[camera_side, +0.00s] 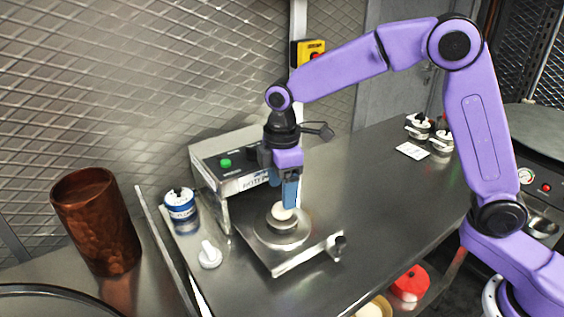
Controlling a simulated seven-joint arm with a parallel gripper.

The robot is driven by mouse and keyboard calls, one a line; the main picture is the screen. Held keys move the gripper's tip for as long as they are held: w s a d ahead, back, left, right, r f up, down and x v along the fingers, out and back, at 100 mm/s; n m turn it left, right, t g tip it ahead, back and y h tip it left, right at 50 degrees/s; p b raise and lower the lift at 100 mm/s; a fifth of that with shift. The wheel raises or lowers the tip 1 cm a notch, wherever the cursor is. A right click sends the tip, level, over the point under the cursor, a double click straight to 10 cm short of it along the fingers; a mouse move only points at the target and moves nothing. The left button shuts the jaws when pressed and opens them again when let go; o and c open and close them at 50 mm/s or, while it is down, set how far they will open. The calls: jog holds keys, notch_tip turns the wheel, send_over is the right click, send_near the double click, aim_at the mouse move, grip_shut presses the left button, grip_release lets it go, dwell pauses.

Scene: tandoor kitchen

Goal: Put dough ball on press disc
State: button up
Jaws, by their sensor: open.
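The dough ball (281,212) is a small pale lump. It sits on the round metal press disc (288,228), near its middle. The disc is part of the press (290,250), a steel machine with a grey control box (236,165) behind it. My gripper (289,204) points straight down over the disc with its blue fingers. The fingers are open, and their tips are right at the dough ball, partly hiding it. I cannot tell whether a finger touches the dough.
A copper tumbler (96,222) stands at the left. A blue-labelled tin (180,203) and a white knobbed piece (209,256) are left of the press. Small jars (430,130) and a white card (411,151) lie at the back right. The steel counter (375,215) right of the press is clear.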

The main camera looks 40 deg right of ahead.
notch_tip(320, 180, up, 7)
dwell(0.3)
jog(key=shift+s, duration=0.1)
jog(key=s+d+f+m, duration=0.1)
jog(key=s+d+f, duration=0.1)
jog(key=s+d, duration=0.3)
jog(key=s+d+f+m, duration=0.1)
jog(key=s+d, duration=0.4)
jog(key=s, duration=0.9)
jog(key=s+d+f, duration=0.2)
jog(key=s+d, duration=0.3)
jog(key=s, duration=0.5)
jog(key=shift+d+f+m, duration=0.4)
jog(key=shift+c, duration=0.2)
